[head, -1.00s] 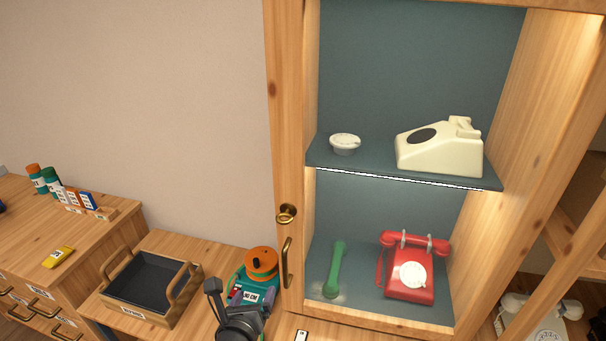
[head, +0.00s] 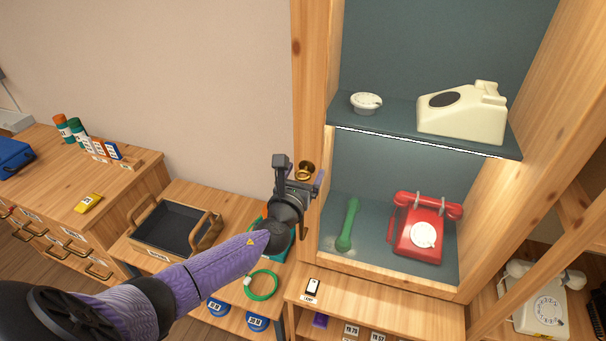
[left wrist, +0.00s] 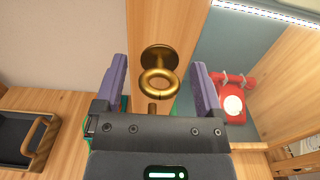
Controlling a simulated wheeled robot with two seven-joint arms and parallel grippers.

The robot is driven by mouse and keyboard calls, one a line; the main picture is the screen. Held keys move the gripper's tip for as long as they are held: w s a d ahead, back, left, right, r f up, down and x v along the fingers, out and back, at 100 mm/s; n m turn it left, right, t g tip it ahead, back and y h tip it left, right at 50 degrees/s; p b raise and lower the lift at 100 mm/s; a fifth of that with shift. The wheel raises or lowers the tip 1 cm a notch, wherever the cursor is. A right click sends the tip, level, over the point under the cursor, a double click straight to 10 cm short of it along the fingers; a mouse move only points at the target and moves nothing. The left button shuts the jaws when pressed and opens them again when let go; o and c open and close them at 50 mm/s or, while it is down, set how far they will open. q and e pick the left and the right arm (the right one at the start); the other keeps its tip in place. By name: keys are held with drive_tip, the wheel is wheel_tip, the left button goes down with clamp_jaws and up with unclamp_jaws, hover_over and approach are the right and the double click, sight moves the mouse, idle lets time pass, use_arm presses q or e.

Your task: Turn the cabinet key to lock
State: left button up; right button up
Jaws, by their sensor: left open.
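The brass cabinet key (head: 305,169) sticks out of its round lock plate on the wooden cabinet door frame (head: 308,60). In the left wrist view the ring-shaped bow of the key (left wrist: 158,82) lies between my two purple fingers, with a gap on both sides. My left gripper (head: 300,180) is open and just in front of the key; it also shows in the left wrist view (left wrist: 158,80). The brass door handle below the key is mostly hidden behind my gripper. My right gripper is in neither view now.
Inside the cabinet are a cream phone body (head: 462,112), a loose dial (head: 366,103), a green handset (head: 348,224) and a red phone (head: 425,228). A dark-lined wooden tray (head: 175,228) stands on the bench at left. A green coiled cord (head: 262,285) lies below my arm.

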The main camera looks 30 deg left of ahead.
use_arm(q)
drive_tip(key=shift+c, duration=0.3)
clamp_jaws()
drive_tip(key=shift+n, duration=0.4)
drive_tip(key=n+b, duration=0.1)
drive_tip(key=n, duration=0.1)
drive_tip(key=shift+f+n+b, duration=0.1)
drive_tip(key=shift+n+b, duration=0.25)
drive_tip(key=shift+n, duration=0.05)
drive_tip(key=n+b, duration=0.1)
drive_tip(key=n, duration=0.4)
drive_tip(key=shift+b, duration=0.35)
drive_tip(key=n, duration=0.5)
drive_tip(key=shift+a+b, duration=0.1)
drive_tip(key=shift+b, duration=0.3)
drive_tip(key=n, duration=0.4)
drive_tip(key=shift+n, duration=0.4)
